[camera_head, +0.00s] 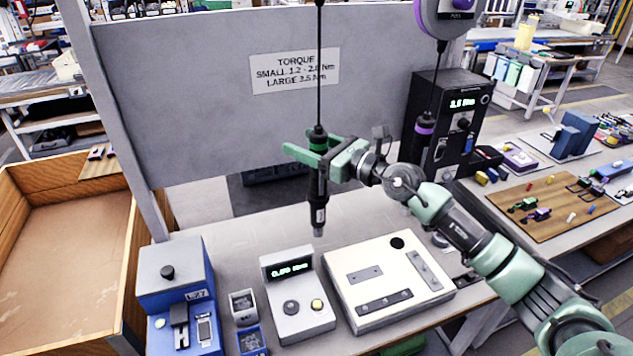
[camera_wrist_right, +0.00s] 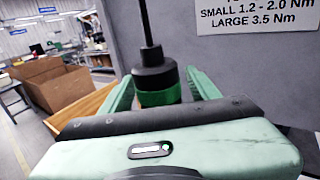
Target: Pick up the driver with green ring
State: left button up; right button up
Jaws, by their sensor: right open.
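The driver with the green ring (camera_head: 318,215) hangs upright on a cable in front of the grey panel, above the bench. My right gripper (camera_head: 304,146) is at the driver's upper body, near the green ring, and is open. In the right wrist view the driver's green ring (camera_wrist_right: 160,92) shows between the two green fingers, with its black cap and cable above. The lower part of the driver is hidden there by the gripper's body. My left gripper is not in view.
Another driver with a purple ring (camera_head: 425,126) hangs to the right, by a black display unit (camera_head: 461,98). Below stand a grey display box (camera_head: 300,325), a white fixture (camera_head: 350,300) and a blue unit (camera_head: 160,292). A wooden crate (camera_head: 128,215) stands at left.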

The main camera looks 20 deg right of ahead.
jog(key=shift+s+d, duration=0.1)
jog(key=c, duration=1.1)
grip_shut()
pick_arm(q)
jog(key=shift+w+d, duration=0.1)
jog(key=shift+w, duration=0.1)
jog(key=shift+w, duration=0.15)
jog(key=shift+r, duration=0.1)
pick_arm(e)
jog(key=shift+r, duration=0.2)
